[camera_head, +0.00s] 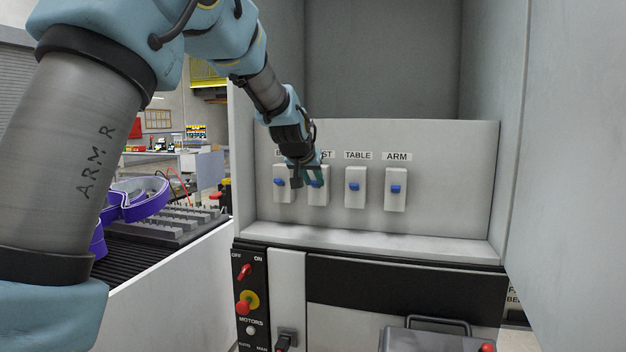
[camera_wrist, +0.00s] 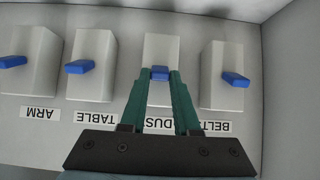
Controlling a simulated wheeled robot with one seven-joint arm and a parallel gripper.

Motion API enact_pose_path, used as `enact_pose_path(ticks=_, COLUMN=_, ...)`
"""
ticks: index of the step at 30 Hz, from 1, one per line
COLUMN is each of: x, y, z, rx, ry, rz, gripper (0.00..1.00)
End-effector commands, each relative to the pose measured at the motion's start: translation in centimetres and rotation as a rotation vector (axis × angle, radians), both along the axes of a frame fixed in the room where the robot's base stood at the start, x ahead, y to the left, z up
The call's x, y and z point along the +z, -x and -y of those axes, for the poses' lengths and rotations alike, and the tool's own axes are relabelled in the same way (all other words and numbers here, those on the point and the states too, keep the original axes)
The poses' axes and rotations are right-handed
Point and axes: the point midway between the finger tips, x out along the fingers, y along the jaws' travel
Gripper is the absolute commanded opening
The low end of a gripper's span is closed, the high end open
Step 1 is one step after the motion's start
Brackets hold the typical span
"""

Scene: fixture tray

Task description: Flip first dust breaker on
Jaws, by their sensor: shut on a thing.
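The dust breaker (camera_wrist: 161,48) is a pale box with a blue lever (camera_wrist: 160,71), second from the right in the upside-down wrist view. Its DUST label is partly covered by my gripper. In the head view the same breaker (camera_head: 318,197) is second from the left, its top hidden by my gripper. My gripper (camera_wrist: 160,78) has its green fingertips closed on either side of the blue lever, at the breaker's face. In the head view my gripper (camera_head: 307,183) reaches the panel from the upper left. Whether the lever is on or off cannot be told.
The BELT breaker (camera_wrist: 222,75) stands close beside my gripper. The TABLE breaker (camera_head: 355,198) and ARM breaker (camera_head: 396,200) are on the other side, each with a blue lever. Cabinet walls flank the panel. A ledge (camera_head: 370,243) runs below it.

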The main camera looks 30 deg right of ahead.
Motion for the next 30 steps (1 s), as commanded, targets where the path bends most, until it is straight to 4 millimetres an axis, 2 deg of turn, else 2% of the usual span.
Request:
enact_pose_path(ticks=1, x=0.0, y=0.0, z=0.0, rx=0.000, ry=0.000, rz=0.000, gripper=0.00)
enact_pose_path(ticks=2, x=0.0, y=0.0, z=0.0, rx=0.000, ry=0.000, rz=0.000, gripper=0.32)
enact_pose_path(ticks=9, x=0.0, y=0.0, z=0.0, rx=0.000, ry=0.001, rz=0.001, gripper=0.59)
enact_pose_path(ticks=20, x=0.3, y=0.4, z=-0.3, rx=0.000, ry=0.002, rz=0.002, gripper=0.60)
enact_pose_path(ticks=30, x=3.8, y=3.8, z=-3.4, rx=-0.002, ry=0.004, rz=0.004, gripper=0.60)
